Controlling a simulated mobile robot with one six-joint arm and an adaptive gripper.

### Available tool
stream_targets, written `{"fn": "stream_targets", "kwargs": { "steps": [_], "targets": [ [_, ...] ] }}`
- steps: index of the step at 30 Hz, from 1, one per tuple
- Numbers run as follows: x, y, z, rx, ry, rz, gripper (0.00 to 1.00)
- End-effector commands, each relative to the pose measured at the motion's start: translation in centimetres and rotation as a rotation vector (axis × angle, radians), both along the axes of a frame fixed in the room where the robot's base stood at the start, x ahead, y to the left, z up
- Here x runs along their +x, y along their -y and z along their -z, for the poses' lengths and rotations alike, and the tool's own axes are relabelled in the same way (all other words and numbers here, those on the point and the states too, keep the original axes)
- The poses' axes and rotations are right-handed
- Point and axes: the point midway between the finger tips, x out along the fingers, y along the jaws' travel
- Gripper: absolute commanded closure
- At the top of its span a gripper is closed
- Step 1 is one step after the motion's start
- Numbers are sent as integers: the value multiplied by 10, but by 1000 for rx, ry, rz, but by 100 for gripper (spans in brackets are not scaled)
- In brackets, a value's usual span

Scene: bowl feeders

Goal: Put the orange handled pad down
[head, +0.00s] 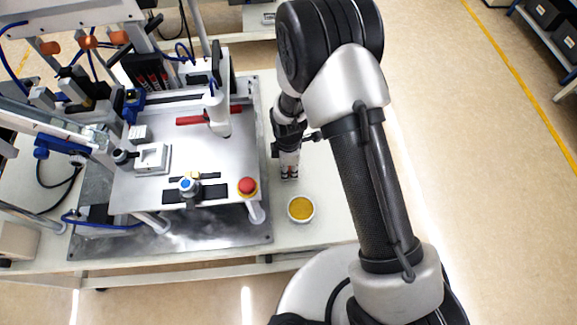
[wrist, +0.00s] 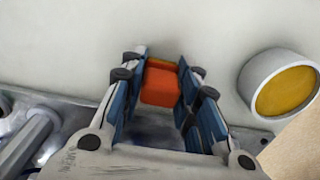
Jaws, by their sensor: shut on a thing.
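The orange handled pad (wrist: 160,85) shows in the wrist view as an orange block between the blue-padded fingers of my gripper (wrist: 158,78). My gripper is shut on it, with a finger against each side. The pad's underside is hidden, and I cannot tell whether it touches the white table top. In the head view my gripper (head: 289,172) points down over the table, right of the metal plate. The pad is too small to make out clearly there.
A round white dish with a yellow inside (head: 301,209) stands close by on the table (head: 325,215); the wrist view shows it at right (wrist: 285,88). The metal machine plate (head: 255,220) with a red button (head: 247,186) lies left. Bare table surrounds the dish.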

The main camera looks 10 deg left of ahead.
Motion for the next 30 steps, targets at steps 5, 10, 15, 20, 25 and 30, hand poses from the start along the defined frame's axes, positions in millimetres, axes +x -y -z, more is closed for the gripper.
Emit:
{"fn": "stream_targets", "kwargs": {
  "steps": [5,10,15,20,25,30],
  "targets": [
    [0,0,2,0,-1,0,63],
    [0,0,2,0,-1,0,51],
    [0,0,2,0,-1,0,51],
    [0,0,1,0,-1,0,51],
    [1,0,-17,1,2,0,51],
    [1,-1,-54,2,4,0,51]
  ]
}}
